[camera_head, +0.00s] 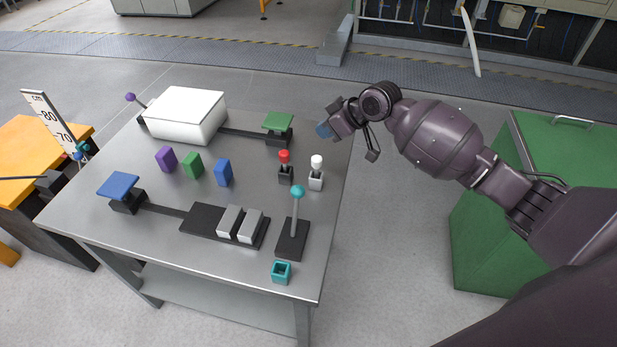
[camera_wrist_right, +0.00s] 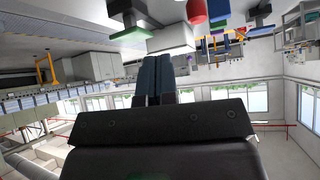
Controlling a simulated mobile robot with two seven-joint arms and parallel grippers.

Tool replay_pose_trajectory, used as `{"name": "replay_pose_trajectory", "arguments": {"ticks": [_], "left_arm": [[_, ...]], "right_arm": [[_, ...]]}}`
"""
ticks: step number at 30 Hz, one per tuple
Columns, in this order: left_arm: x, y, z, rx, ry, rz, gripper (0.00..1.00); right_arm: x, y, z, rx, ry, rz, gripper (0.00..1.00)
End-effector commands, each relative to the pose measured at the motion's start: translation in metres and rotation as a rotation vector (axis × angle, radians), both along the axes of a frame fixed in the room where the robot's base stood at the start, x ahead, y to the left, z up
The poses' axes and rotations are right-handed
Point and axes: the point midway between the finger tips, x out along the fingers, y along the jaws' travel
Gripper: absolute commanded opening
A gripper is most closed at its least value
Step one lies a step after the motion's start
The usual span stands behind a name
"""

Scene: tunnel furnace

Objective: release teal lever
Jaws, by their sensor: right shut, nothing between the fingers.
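The teal lever (camera_head: 298,192) stands near the table's right front edge. It has a round teal knob on a thin grey stem rising from a black base (camera_head: 291,241), and it looks close to upright. My right gripper (camera_head: 323,130) is off the table's far right edge, beyond the teal lever and well apart from it. Its two blue-tipped fingers are together and empty in the right wrist view (camera_wrist_right: 156,78). No contact with the lever shows. My left gripper is not in view.
The metal table (camera_head: 150,240) also holds a red-knobbed lever (camera_head: 285,158), a white-knobbed lever (camera_head: 317,163), a hollow teal block (camera_head: 282,272), a white box (camera_head: 184,115), and purple, green and blue blocks. A green cabinet (camera_head: 490,235) stands right. Open space lies above the table.

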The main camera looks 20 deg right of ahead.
Motion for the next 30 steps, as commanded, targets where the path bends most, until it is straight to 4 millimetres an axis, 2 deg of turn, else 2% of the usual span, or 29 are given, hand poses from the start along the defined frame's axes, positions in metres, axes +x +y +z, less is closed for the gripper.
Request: {"name": "replay_pose_trajectory", "arguments": {"ticks": [5, 12, 17, 30], "left_arm": [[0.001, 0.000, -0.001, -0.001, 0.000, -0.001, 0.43], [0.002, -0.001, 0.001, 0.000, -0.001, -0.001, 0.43], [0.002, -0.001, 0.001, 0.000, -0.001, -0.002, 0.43], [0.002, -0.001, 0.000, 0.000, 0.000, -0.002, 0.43]], "right_arm": [[-0.011, -0.013, 0.013, 0.018, 0.236, 0.146, 0.00], [-0.046, -0.016, 0.019, 0.081, 0.444, 0.347, 0.00], [-0.056, -0.015, 0.019, 0.092, 0.477, 0.409, 0.00], [-0.057, -0.011, 0.014, 0.093, 0.478, 0.411, 0.00]]}}
